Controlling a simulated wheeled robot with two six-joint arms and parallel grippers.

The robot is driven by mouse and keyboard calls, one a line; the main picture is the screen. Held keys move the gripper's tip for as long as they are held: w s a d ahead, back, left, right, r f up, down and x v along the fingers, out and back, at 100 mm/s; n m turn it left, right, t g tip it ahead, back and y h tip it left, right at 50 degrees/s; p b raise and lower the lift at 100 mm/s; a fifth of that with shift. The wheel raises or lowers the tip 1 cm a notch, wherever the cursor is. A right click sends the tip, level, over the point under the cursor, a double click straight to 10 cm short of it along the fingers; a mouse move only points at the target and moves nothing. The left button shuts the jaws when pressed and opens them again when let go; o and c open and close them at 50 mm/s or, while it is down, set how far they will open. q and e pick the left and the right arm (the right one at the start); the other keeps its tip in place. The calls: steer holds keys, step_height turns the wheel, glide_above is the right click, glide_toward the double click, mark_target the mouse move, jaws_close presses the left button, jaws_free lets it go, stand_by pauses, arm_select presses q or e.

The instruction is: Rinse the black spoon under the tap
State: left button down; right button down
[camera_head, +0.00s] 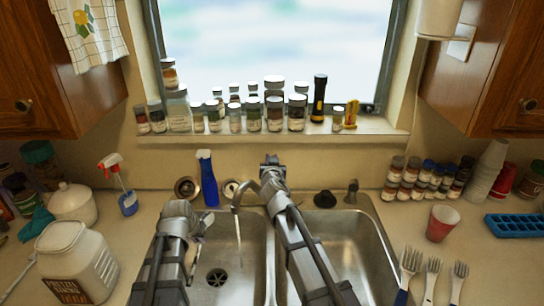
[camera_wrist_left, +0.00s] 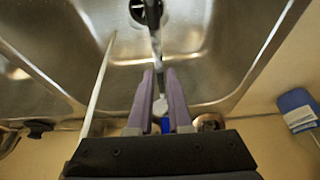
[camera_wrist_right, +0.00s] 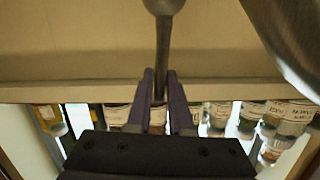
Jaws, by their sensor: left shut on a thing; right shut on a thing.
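The black spoon (camera_wrist_left: 156,45) is held between the purple fingers of my left gripper (camera_wrist_left: 158,80), over the left sink basin. It shows as a dark strip running toward the drain; which end is which I cannot tell. In the head view my left gripper (camera_head: 200,236) is mostly hidden by its own arm. A thin stream of water (camera_head: 239,245) falls from the tap (camera_head: 238,202) into the left basin, to the right of that gripper and apart from it. My right gripper (camera_wrist_right: 161,88) is shut on the tap's metal lever (camera_wrist_right: 163,50) at the back of the sink.
The left basin has a drain (camera_head: 217,277); the right basin (camera_head: 350,245) is empty where visible. A blue spray bottle (camera_head: 207,180) stands behind the sink. A white jar (camera_head: 78,255) stands left.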

mark_target(200, 243)
arm_select(q)
steer(key=shift+r, duration=0.4)
arm_select(e)
steer(key=shift+w+r, duration=0.1)
steer(key=shift+w, duration=0.05)
steer(key=c, duration=0.8)
jaws_free()
arm_select(q)
step_height(200, 243, up, 3)
steer(key=p, duration=0.2)
steer(key=shift+f+p, duration=0.2)
steer(key=shift+p, duration=0.2)
arm_select(e)
steer(key=s, duration=0.4)
steer(key=s+r, duration=0.1)
steer(key=s, duration=0.3)
steer(key=s+r, duration=0.1)
steer(key=s, duration=0.2)
steer(key=shift+s+d+r, duration=0.1)
steer(key=shift+s+r, duration=0.15)
steer(key=shift+s, duration=0.15)
